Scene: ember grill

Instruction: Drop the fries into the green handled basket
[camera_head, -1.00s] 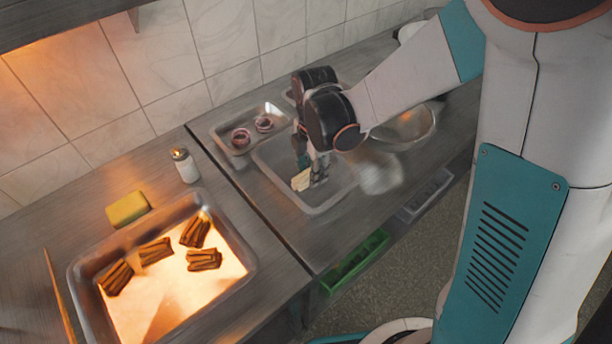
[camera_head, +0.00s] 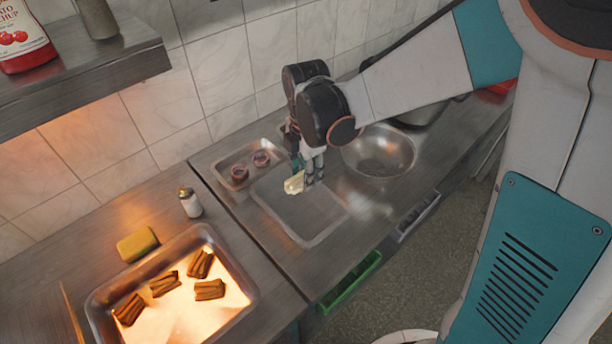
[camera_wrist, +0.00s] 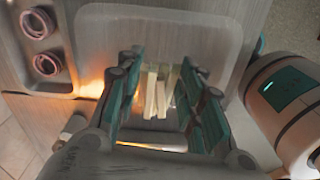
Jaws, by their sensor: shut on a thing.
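My gripper (camera_head: 304,178) is shut on a small bundle of pale fries (camera_head: 293,185). In the wrist view the gripper (camera_wrist: 162,97) has its teal-lined fingers on either side of the pale sticks (camera_wrist: 154,92). The fries appear above the back part of an empty shallow metal tray (camera_head: 320,238) set in the counter. The tray's bare floor (camera_wrist: 205,50) also shows in the wrist view. I cannot make out a basket with a green handle. A green open-topped thing (camera_head: 350,283) shows below the counter's front edge, and I cannot tell what it is.
A metal tray (camera_head: 250,295) with several brown stick bundles lies at the left, near a yellow sponge (camera_head: 137,244) and a shaker (camera_head: 189,202). A smaller tray (camera_head: 222,165) holds onion rings. A metal bowl (camera_head: 379,150) stands right. A shelf (camera_head: 90,70) overhangs the left.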

